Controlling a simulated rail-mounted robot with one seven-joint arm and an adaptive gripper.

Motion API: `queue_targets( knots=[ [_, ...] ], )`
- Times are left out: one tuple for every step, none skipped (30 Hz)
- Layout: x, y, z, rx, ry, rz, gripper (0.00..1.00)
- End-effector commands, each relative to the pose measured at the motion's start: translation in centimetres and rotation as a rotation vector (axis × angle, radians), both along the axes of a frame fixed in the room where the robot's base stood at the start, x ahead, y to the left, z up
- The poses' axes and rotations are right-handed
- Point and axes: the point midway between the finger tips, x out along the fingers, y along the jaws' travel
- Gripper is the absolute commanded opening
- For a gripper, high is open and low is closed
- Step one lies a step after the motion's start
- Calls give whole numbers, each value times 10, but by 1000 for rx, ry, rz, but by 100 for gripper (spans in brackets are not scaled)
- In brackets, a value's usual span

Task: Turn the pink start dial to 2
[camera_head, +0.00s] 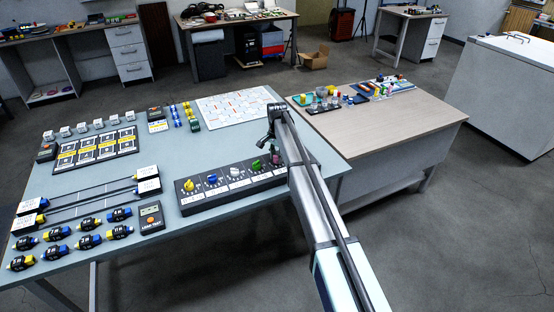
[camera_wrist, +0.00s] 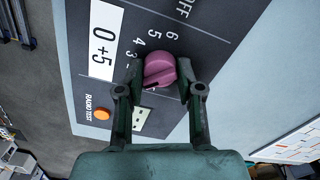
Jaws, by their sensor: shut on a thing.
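The pink start dial (camera_wrist: 161,72) sits on a dark panel (camera_wrist: 205,28) in the wrist view. My gripper (camera_wrist: 160,67) has one dark finger on each side of the dial and is shut on it. A small dark mark shows on the dial's lower left edge. The printed numbers 6, 5, 4 and a partly covered 3 run down its left side, with OFF above. The number the mark points at is hidden by the left finger. In the head view, the row of dials stands on the control panel (camera_head: 228,190), and my arm covers its right end.
An orange button (camera_wrist: 102,114) marked RADIO TEST and a white label (camera_wrist: 102,42) reading "0+5" are beside the dial. Yellow, blue, white and green dials line the panel to the left. Connectors, a tester (camera_head: 151,217) and a white grid board (camera_head: 235,106) share the table.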

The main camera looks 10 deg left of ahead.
Motion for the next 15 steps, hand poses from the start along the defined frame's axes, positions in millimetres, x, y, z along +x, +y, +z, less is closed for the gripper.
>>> queue_targets(
  knots=[
    [-1,0,-3,0,1,-34,1],
    [-1,0,-3,0,1,-56,1],
    [-1,0,-2,0,1,-83,1],
    [-1,0,-2,0,1,-102,1],
    [-1,0,-2,0,1,-119,1],
    [-1,0,-2,0,1,-142,1],
    [-1,0,-2,0,1,-156,1],
    [-1,0,-2,0,1,-171,1],
    [-1,0,-2,0,1,-186,1],
    [-1,0,-2,0,1,-198,1],
    [-1,0,-1,0,1,-208,1],
    [-1,0,-1,0,1,-219,1],
    [-1,0,-1,0,1,-227,1],
    [-1,0,-1,0,1,-234,1],
    [-1,0,-1,0,1,-240,1]
  ],
)
